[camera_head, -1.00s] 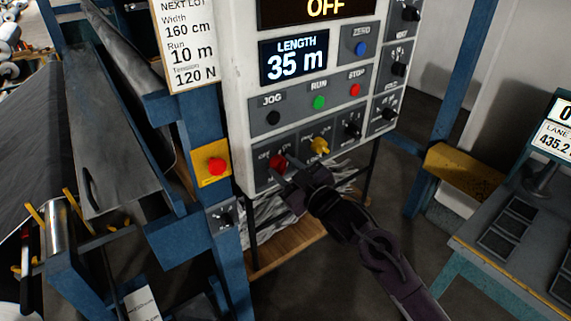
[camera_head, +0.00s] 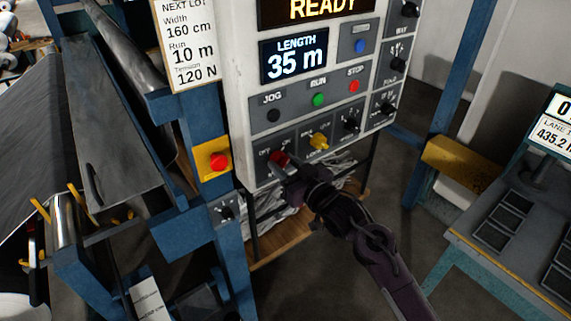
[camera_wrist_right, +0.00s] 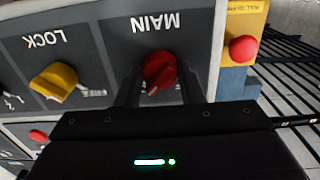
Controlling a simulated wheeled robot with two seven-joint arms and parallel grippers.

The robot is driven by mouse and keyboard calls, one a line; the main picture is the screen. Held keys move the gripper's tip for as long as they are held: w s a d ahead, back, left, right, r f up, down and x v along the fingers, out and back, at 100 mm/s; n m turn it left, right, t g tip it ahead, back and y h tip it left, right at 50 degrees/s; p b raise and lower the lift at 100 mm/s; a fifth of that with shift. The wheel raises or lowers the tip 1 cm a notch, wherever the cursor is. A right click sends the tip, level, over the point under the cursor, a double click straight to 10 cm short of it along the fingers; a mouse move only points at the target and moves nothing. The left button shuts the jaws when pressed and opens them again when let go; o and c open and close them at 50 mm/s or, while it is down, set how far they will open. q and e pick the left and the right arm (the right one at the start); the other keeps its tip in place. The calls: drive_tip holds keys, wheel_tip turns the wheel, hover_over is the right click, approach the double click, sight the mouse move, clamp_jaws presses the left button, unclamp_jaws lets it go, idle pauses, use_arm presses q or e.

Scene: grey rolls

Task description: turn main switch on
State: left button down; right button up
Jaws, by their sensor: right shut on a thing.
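The red main switch (camera_head: 279,159) is a rotary knob at the lower left of the white control panel (camera_head: 238,100). In the right wrist view the red knob (camera_wrist_right: 160,71) sits under the upside-down label MAIN, between the two dark fingers. My right gripper (camera_head: 281,168) is shut on this knob, its arm coming from the lower right. The upper display (camera_head: 316,9) reads READY. My left gripper is not in view.
A yellow lock knob (camera_head: 319,141) is just right of the main switch. A red emergency button (camera_head: 218,161) on a yellow plate is to the left. Several black knobs and push buttons fill the panel. A desk (camera_head: 475,250) stands at the right.

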drive_tip(key=shift+f, duration=0.1)
drive_tip(key=o, duration=1)
drive_tip(key=shift+s+d, duration=0.2)
drive_tip(key=shift+s, duration=0.05)
drive_tip(key=b+v, duration=0.3)
drive_tip(key=v, duration=0.4)
